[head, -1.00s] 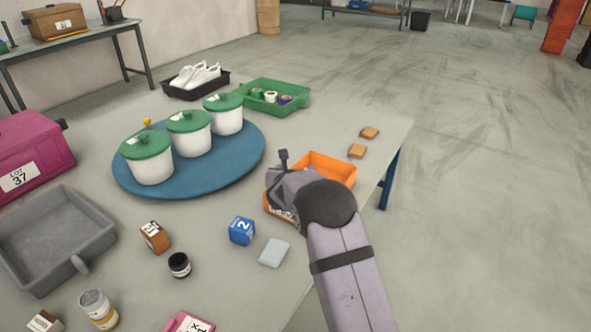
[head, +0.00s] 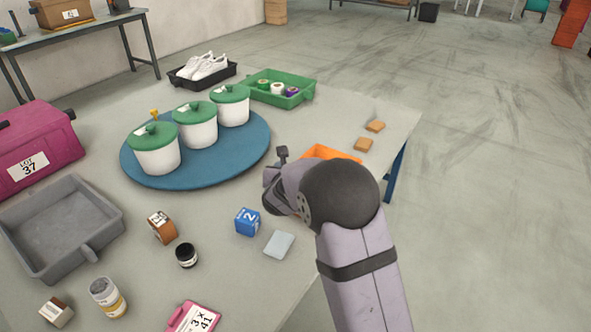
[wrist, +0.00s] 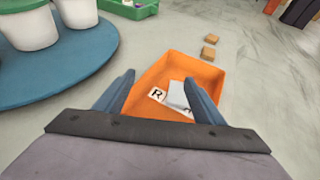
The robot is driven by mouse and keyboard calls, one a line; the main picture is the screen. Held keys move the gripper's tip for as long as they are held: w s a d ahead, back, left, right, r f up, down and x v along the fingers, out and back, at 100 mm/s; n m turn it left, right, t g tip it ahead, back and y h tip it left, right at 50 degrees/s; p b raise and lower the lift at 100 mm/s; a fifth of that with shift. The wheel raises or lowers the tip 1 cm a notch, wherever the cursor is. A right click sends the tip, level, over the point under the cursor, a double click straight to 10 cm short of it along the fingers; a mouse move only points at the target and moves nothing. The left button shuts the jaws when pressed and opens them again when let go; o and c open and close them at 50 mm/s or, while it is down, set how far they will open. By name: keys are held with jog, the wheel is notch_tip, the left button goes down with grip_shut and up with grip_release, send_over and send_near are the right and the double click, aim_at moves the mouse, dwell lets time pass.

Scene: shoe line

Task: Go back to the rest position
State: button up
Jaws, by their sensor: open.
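My gripper (wrist: 160,92) is open in the wrist view, its two blue-grey fingers spread above the orange tray (wrist: 190,66). Nothing is between the fingers. A light grey-white piece (wrist: 177,97) lies in the tray beside a label marked R (wrist: 157,94), partly hidden by the right finger.
Left of my arm stand three white pots with green lids (head: 199,128) on a round blue mat (head: 222,169). A blue cube (head: 247,222) and a pale block (head: 279,244) lie near my arm. Two tan blocks (head: 363,145) lie by the table's right edge.

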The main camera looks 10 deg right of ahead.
jog(key=shift+v, duration=1.4)
jog(key=s+d+f+m+g+h, duration=0.1)
jog(key=s+d+f+m+g, duration=0.1)
jog(key=s+d+m+g, duration=0.45)
jog(key=s+d+f+m+g+h, duration=0.15)
jog(key=s+d+m, duration=0.25)
jog(key=s+m, duration=0.65)
jog(key=s+a+f+m+g+y, duration=0.2)
jog(key=s+a+m, duration=0.1)
jog(key=s+m, duration=0.3)
jog(key=s+a+f+m+g+y, duration=0.1)
jog(key=s+a+f+m+y, duration=0.2)
jog(key=s, duration=0.5)
jog(key=s+a+f+m+g+y, duration=0.1)
jog(key=s+a+m+g+y, duration=0.1)
jog(key=s+a+m, duration=0.4)
notch_tip(320, 180, up, 27)
jog(key=s+d+p, duration=0.1)
jog(key=p, duration=2.5)
jog(key=shift+s+d+p, duration=0.15)
jog(key=shift+s+p, duration=0.05)
jog(key=shift+p, duration=0.1)
